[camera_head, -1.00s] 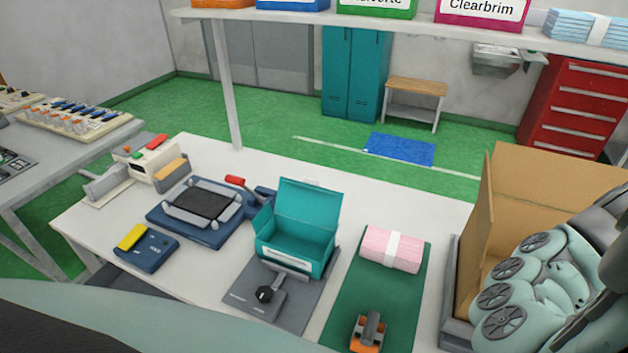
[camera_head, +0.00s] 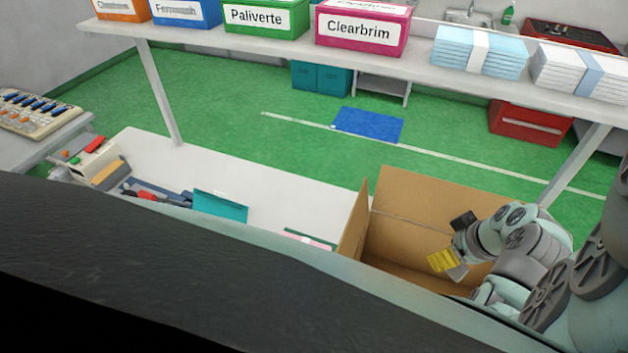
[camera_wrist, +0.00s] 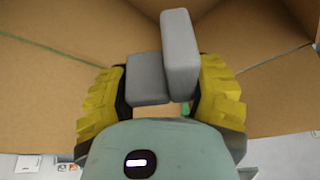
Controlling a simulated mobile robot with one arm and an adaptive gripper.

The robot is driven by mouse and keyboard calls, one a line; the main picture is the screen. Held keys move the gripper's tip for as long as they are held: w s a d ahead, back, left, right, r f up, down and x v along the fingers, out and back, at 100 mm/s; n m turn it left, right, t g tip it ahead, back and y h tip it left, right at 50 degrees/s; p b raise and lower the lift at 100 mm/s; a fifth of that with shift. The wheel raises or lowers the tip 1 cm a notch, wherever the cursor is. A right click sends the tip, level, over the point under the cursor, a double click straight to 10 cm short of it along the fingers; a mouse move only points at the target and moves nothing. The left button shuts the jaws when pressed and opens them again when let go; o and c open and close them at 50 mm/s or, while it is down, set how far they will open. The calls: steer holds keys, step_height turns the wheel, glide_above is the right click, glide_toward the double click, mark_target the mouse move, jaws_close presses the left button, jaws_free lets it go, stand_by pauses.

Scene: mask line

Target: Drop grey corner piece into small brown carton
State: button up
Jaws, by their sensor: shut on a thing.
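My gripper (camera_head: 441,261) has yellow ribbed fingers, and in the head view they show against the inside of an open brown carton (camera_head: 432,190). In the wrist view my gripper (camera_wrist: 164,92) is shut on the grey corner piece (camera_wrist: 180,58). The piece has a tall upright slab and a shorter block to its left. In the head view a small grey part of the piece (camera_head: 458,273) shows beside the fingers. Carton walls (camera_wrist: 75,35) fill much of the wrist view. How far the piece is above the carton bottom I cannot tell.
The carton's left flap (camera_head: 352,222) stands up. A shelf (camera_head: 290,45) with labelled boxes and packs of masks crosses above the table. A teal box (camera_head: 220,206) stands left on the white table (camera_head: 270,205). My arm hides the near table.

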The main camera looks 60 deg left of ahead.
step_height(320, 180, down, 5)
steer(key=shift+f+b, duration=0.15)
steer(key=shift+b, duration=0.6)
steer(key=o, duration=1)
steer(key=shift+c, duration=0.2)
steer(key=v, duration=1.2)
steer(key=shift+d, duration=0.1)
